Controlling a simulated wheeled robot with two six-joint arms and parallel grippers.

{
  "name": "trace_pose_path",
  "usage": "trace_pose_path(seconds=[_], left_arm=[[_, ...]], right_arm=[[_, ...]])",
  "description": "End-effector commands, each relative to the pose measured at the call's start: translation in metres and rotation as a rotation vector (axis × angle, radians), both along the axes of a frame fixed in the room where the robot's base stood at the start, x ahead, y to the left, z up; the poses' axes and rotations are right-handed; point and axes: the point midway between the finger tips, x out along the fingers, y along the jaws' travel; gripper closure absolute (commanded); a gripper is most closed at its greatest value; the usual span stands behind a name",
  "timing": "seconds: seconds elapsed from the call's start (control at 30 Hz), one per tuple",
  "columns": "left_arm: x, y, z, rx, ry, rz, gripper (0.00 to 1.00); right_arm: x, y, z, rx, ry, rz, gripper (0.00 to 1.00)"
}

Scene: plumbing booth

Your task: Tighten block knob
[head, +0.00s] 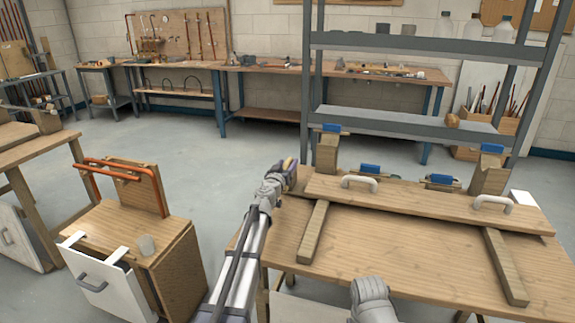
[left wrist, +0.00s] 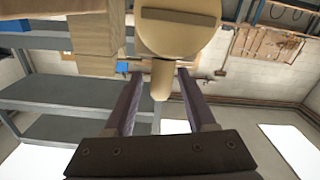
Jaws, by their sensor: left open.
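In the left wrist view, a beige round knob (left wrist: 180,38) fills the top middle. It has a dark-edged bar across its face and a short rounded peg (left wrist: 160,82) below. My left gripper (left wrist: 159,76) is open, with its two purple fingers on either side of the peg and a gap on each side. In the head view my left gripper (head: 291,172) is raised just left of an upright wooden block (head: 326,156) at the bench's far left corner. There its fingers largely hide the knob.
A wooden workbench (head: 400,262) carries a long board (head: 410,200) with two white handles. Another upright block (head: 489,177) stands at its right. Blue-topped clamps line the far edge. A grey shelf rack (head: 420,121) stands behind. A cabinet (head: 140,225) with an orange pipe is at left.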

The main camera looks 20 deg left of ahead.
Motion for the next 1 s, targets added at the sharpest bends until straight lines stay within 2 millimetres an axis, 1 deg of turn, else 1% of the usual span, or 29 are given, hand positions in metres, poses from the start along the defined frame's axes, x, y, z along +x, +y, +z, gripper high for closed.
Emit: trace_pose_path(seconds=[0.03, 0.27, 0.7, 0.77, 1.0], left_arm=[[0.0036, -0.0001, 0.0, 0.0, 0.0, 0.0, 0.44], [0.0028, -0.0003, -0.0001, 0.0, 0.0, 0.0, 0.44], [0.0027, -0.0003, -0.0001, 0.0, 0.0, 0.0, 0.94], [0.0027, -0.0003, -0.0001, 0.0, 0.0, 0.0, 1.0], [0.0027, -0.0003, 0.0, 0.0, 0.0, 0.0, 1.0]], right_arm=[[0.0, 0.0, 0.0, 0.0, 0.0, 0.0, 0.5], [0.0, 0.0, 0.0, 0.0, 0.0, 0.0, 0.5], [0.0, 0.0, 0.0, 0.0, 0.0, 0.0, 0.5], [0.0, 0.0, 0.0, 0.0, 0.0, 0.0, 0.5], [0.0, 0.0, 0.0, 0.0, 0.0, 0.0, 0.5]])
